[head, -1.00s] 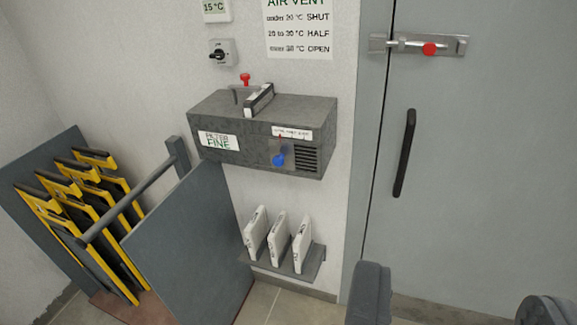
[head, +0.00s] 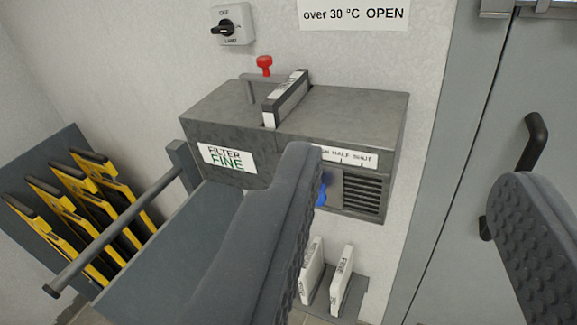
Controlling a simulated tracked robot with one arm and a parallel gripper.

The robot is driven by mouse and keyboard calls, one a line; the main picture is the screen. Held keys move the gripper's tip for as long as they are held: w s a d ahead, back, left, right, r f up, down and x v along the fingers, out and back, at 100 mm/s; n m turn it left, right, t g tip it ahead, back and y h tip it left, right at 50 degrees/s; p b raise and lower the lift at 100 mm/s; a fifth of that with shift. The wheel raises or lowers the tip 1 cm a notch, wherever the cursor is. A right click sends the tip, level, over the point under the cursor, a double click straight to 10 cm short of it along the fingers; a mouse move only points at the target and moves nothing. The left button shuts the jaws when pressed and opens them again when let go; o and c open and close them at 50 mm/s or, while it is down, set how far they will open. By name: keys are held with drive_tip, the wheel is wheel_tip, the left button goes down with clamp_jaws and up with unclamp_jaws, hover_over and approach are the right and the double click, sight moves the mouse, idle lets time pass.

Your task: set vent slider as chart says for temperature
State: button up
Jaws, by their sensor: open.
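The vent slider's blue knob (head: 322,190) is at the left end of its slot on the dark grey vent box (head: 345,105), partly hidden by my left finger. The scale label (head: 350,157) above it shows HALF and SHUT further right; its left end is covered. The louvred grille (head: 363,195) is right of the knob. The chart (head: 355,14) shows only "over 30 °C OPEN". My gripper (head: 407,168) is open and empty, its left finger in front of the box beside the knob, its right finger in front of the door. Contact with the knob cannot be told.
A filter cassette (head: 286,98) stands in the box top beside a red knob (head: 264,65). A rotary switch (head: 229,25) is above. White cassettes (head: 341,280) stand on a low shelf. A rail (head: 115,232) and yellow-black plates (head: 100,195) are left, a door handle (head: 532,145) right.

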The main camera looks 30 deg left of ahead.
drive_tip(key=w+a+f+p, duration=0.5)
drive_tip(key=w+a+f, duration=0.35)
drive_tip(key=f, duration=0.35)
drive_tip(key=a+f+m+t+h+p, duration=0.1)
drive_tip(key=a+f+h+p, duration=0.15)
drive_tip(key=f, duration=0.45)
drive_tip(key=a+f+h+p, duration=0.1)
drive_tip(key=a+f+p, duration=0.15)
drive_tip(key=f, duration=0.45)
drive_tip(key=w+p, duration=0.3)
drive_tip(key=w, duration=1)
drive_tip(key=shift+d+f, duration=0.25)
drive_tip(key=shift+d, duration=0.2)
drive_tip(key=shift+w, duration=0.15)
clamp_jaws()
